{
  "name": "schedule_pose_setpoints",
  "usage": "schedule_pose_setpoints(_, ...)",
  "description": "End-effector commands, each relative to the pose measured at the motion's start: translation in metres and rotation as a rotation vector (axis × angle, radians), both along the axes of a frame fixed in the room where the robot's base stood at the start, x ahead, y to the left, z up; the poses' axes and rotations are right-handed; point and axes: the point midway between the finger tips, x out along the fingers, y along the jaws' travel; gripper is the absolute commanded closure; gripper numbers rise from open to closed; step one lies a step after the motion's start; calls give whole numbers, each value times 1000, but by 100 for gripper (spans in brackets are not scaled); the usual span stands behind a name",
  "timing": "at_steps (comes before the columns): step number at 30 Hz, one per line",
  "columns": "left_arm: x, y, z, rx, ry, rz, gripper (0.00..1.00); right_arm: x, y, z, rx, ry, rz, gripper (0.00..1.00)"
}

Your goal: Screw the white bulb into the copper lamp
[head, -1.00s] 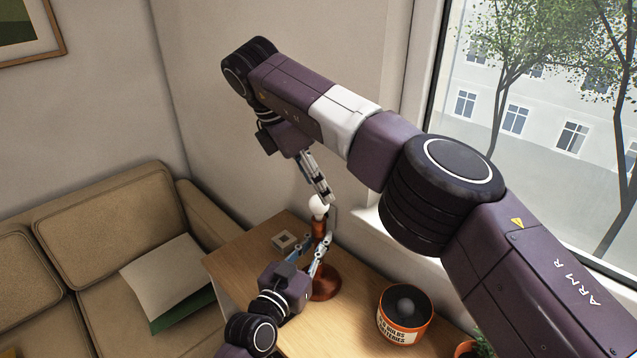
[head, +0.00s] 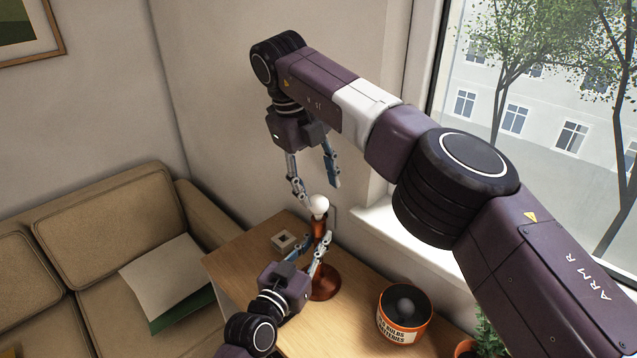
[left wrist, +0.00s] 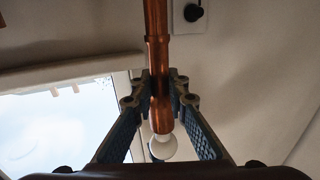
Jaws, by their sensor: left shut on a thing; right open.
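The copper lamp (head: 326,285) stands upright on the wooden table. The white bulb (head: 318,206) sits at the top of its stem; it also shows at the stem's end in the left wrist view (left wrist: 163,147). How deep its thread sits cannot be told. My left gripper (head: 318,244) is shut on the lamp's upper stem, below the bulb; the left wrist view shows both fingers (left wrist: 160,85) against the copper. My right gripper (head: 319,191) is open, its fingers pointing down and spread just above the bulb. Whether a finger touches the bulb cannot be told.
A small square holder (head: 284,241) sits left of the lamp. A potted plant (head: 488,338) is at the table's right. The window and wall are behind; a sofa (head: 110,250) is left.

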Motion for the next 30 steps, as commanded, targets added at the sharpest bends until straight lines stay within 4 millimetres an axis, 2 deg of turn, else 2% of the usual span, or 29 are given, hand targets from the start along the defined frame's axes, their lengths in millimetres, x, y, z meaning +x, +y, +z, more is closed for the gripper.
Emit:
schedule_pose_setpoints(15,0,0,-2,1,3,0,100,1,-2,-1,1,204,896,54)
schedule_pose_setpoints(30,0,0,-2,1,3,0,100,2,-2,0,3,310,1777,54)
